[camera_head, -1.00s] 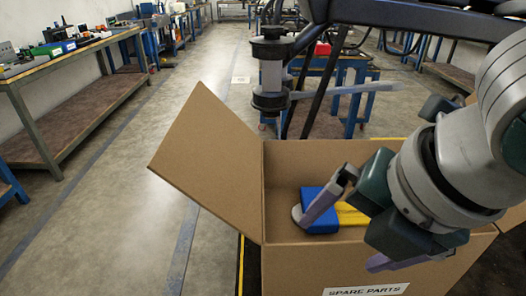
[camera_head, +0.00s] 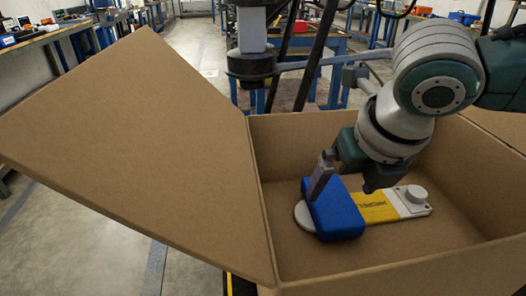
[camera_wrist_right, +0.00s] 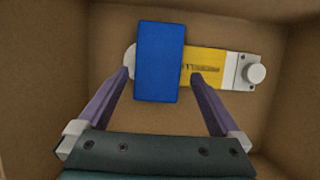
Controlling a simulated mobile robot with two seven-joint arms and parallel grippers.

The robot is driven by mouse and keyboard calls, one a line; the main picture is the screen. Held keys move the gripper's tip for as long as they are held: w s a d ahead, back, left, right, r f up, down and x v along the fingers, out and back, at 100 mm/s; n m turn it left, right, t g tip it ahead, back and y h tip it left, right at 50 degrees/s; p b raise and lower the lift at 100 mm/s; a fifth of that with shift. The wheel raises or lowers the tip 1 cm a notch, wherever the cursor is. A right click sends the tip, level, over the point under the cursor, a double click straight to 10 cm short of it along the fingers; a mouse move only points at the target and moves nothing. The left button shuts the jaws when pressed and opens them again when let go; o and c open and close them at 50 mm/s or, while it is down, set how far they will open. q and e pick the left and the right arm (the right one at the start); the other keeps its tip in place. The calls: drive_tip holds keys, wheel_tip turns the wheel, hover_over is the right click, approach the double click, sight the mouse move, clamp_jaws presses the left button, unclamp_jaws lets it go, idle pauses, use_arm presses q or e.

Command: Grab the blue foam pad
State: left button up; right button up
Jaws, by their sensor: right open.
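The blue foam pad (camera_head: 336,210) lies inside the cardboard box, across one end of a yellow and white part (camera_head: 378,208). In the right wrist view, the pad (camera_wrist_right: 159,62) and the yellow part (camera_wrist_right: 204,66) show from above. My right gripper (camera_head: 346,182) reaches down into the box over the pad. Its jaws are open. In the right wrist view, my right gripper's fingers (camera_wrist_right: 160,82) stand on either side of the pad, the left one close to its edge and the right one over the yellow part. My left gripper is out of view.
The open cardboard box (camera_head: 258,180) surrounds the pad with its walls. A large flap (camera_head: 140,150) leans out to the left. A dark post with a grey section (camera_head: 251,50) stands behind the box. Workbenches line the room farther back.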

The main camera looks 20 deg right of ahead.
sight(333, 200)
drive_tip(key=b+x, duration=0.1)
drive_tip(key=x, duration=0.3)
drive_tip(key=shift+w+f, duration=0.25)
drive_tip(key=shift+f, duration=0.05)
drive_tip(key=shift+c, duration=0.2)
drive_tip(key=c, duration=1)
drive_tip(key=shift+r, duration=0.15)
